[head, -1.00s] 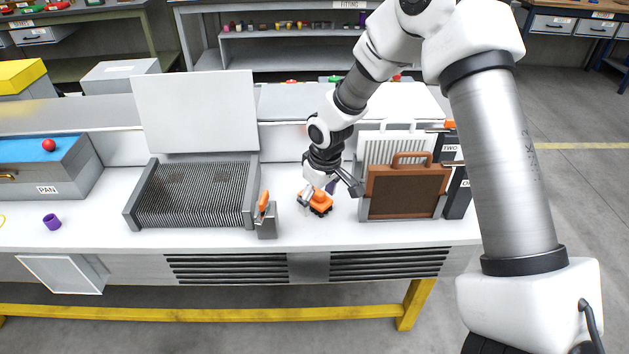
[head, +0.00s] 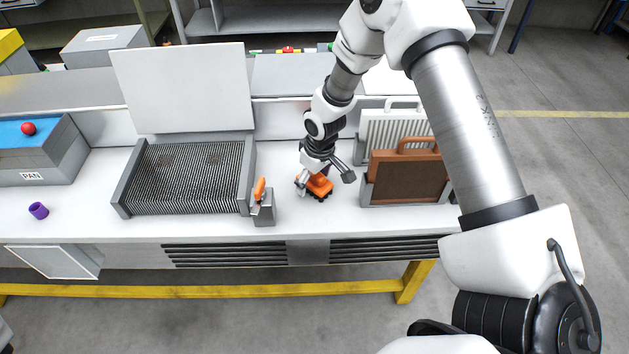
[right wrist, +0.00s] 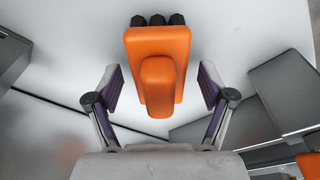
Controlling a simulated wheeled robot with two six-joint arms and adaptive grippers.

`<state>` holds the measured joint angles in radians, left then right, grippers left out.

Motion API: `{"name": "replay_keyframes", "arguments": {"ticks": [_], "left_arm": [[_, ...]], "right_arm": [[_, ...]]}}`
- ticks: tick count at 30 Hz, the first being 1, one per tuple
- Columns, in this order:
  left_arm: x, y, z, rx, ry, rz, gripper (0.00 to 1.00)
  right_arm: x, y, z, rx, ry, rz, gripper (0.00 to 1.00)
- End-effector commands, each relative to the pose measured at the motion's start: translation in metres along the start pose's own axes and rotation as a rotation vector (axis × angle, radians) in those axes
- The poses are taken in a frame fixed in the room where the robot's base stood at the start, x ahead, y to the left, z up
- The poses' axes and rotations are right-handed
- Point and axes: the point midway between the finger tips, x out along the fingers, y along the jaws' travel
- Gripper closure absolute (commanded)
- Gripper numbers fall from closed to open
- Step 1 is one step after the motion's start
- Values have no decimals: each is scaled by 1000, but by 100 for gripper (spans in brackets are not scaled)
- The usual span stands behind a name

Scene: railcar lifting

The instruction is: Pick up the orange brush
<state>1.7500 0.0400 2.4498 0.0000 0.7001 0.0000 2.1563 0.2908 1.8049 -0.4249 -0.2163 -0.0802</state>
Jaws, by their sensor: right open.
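The orange brush (head: 320,186) lies on the white bench top, between the grey ribbed unit and the brown framed panel. In the right wrist view the brush (right wrist: 157,55) shows an orange body with a raised handle and black bristles along its far edge. My right gripper (head: 324,181) is over the brush. In the right wrist view its open fingers (right wrist: 160,88) are on either side of the handle, with a gap on both sides, and touch nothing that I can see. My left gripper is not in view.
A grey holder with an orange-handled tool (head: 260,188) stands left of the brush. The ribbed unit (head: 125,194) is further left. A brown panel with a handle (head: 409,177) stands close on the right. A purple cup (head: 38,210) stands on clear bench at far left.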

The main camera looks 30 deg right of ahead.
Motion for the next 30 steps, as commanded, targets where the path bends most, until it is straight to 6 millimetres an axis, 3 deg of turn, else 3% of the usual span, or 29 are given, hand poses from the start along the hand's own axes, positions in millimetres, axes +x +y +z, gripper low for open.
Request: {"name": "replay_keyframes", "arguments": {"ticks": [1,6,8,9,17,27,30], "left_arm": [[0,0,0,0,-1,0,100],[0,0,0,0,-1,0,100],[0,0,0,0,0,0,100],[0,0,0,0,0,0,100],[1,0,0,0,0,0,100],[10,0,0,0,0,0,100],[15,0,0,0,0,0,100]], "right_arm": [[0,0,0,0,0,0,29],[0,0,0,0,-1,0,88],[0,0,0,0,-1,0,88],[0,0,0,0,-1,0,94],[-1,0,0,0,-2,-1,94],[-34,0,-6,0,2,0,94],[-37,-12,10,-3,-2,-1,94]]}}
